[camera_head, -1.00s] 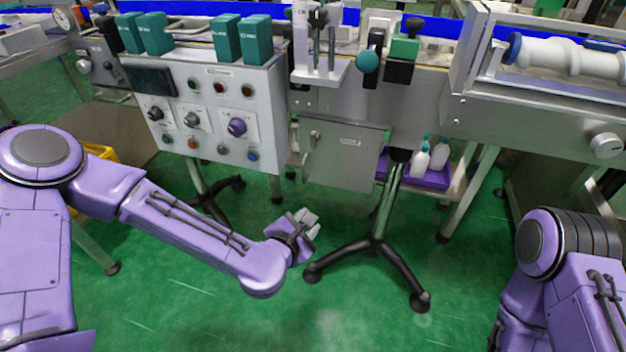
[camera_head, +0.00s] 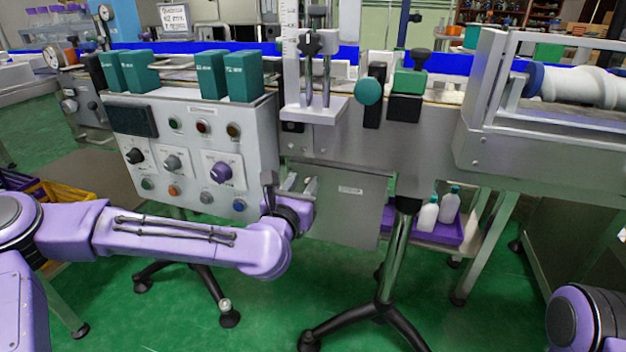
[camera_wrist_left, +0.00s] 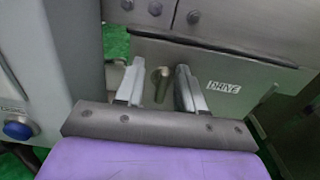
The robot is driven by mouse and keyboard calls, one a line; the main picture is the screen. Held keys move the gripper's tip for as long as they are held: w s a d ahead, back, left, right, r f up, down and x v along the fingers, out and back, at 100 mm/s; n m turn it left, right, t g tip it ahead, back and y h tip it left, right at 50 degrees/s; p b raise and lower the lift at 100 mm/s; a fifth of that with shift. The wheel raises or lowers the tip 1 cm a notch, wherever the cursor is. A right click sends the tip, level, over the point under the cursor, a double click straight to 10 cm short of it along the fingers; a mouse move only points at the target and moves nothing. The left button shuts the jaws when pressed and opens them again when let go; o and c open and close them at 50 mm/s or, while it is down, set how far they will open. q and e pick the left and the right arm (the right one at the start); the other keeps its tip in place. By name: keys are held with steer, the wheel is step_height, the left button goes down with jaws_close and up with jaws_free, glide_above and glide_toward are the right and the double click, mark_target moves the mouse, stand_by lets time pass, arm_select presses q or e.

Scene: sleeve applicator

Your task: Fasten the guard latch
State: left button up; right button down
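The guard is a grey metal panel (camera_head: 350,205) under the machine bed, with a small label; in the left wrist view the panel (camera_wrist_left: 240,70) reads "DRIVE". Its latch handle, a short brass-coloured lever (camera_wrist_left: 162,84), stands roughly upright near the panel's left edge. My left gripper (camera_wrist_left: 159,88) is open, with one finger on each side of the lever and a visible gap to both. In the head view my left gripper (camera_head: 301,186) is at the panel's upper left and hides the latch. My right arm shows at the lower right; its gripper is out of view.
A control box (camera_head: 195,150) with knobs and buttons is close to the left of my gripper; its blue button (camera_wrist_left: 17,130) shows in the wrist view. A purple tray (camera_head: 445,232) with white bottles stands right of the panel. A black-footed stand (camera_head: 385,290) is below.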

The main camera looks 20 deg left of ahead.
arm_select(q)
steer(key=shift+d, duration=0.15)
steer(key=shift+d, duration=0.2)
jaws_close()
steer(key=shift+m, duration=0.4)
steer(key=shift+d+f+m+p, duration=0.3)
steer(key=shift+m+p, duration=0.6)
steer(key=shift+m, duration=1.95)
steer(key=shift+d+f+m+p, duration=0.25)
steer(key=shift+m+p, duration=0.7)
steer(key=shift+m, duration=1.95)
steer(key=shift+d+f+m+p, duration=0.3)
steer(key=shift+m+p, duration=0.6)
steer(key=shift+m, duration=1.95)
steer(key=shift+f, duration=0.1)
